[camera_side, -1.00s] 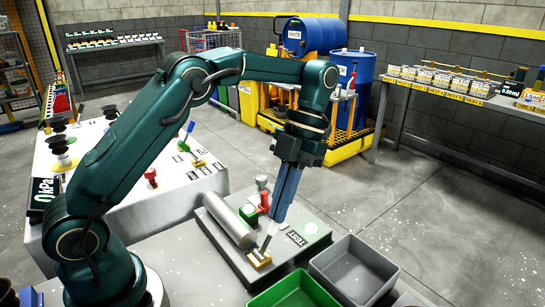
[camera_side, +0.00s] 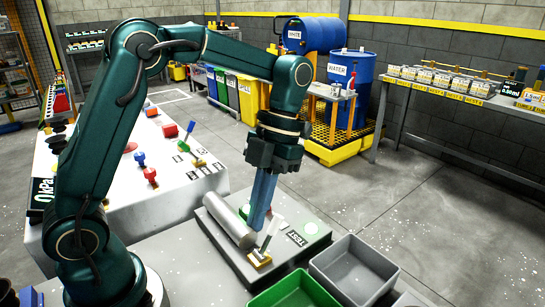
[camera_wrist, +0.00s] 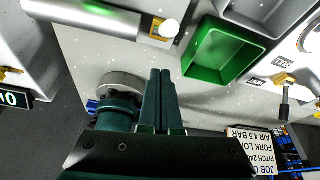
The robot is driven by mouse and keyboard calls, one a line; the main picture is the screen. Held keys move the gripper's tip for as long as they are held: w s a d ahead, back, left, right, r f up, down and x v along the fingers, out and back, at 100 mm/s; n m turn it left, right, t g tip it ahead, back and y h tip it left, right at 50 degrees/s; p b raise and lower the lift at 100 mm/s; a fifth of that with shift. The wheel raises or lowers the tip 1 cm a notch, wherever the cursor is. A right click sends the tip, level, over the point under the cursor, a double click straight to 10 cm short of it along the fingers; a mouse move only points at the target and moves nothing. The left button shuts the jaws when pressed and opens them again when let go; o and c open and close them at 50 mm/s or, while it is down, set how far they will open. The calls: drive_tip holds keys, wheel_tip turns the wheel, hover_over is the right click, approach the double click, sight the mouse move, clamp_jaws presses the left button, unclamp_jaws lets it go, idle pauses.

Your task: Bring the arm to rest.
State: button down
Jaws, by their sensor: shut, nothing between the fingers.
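My gripper (camera_side: 258,226) points down over the grey test plate (camera_side: 225,245) in the side view, its blue fingers together. In the wrist view the two fingers of my gripper (camera_wrist: 160,73) lie side by side, with nothing between them. In the side view the fingers pass in front of part of the plate's fittings. I cannot tell exactly how high the tips are above the plate. My arm is bent, with the elbow raised at the upper left.
A silver cylinder (camera_side: 230,221) lies on the plate beside a small lever on a yellow base (camera_side: 259,260). A green bin (camera_side: 292,291) and a grey bin (camera_side: 353,268) stand in front. A white panel table (camera_side: 180,205) is behind. Open floor (camera_side: 440,220) lies right.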

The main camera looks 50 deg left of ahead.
drive_tip(key=s+f+t, duration=0.1)
drive_tip(key=s+t, duration=0.2)
drive_tip(key=s, duration=0.3)
drive_tip(key=shift+f+t, duration=0.35)
drive_tip(key=shift+t, duration=0.05)
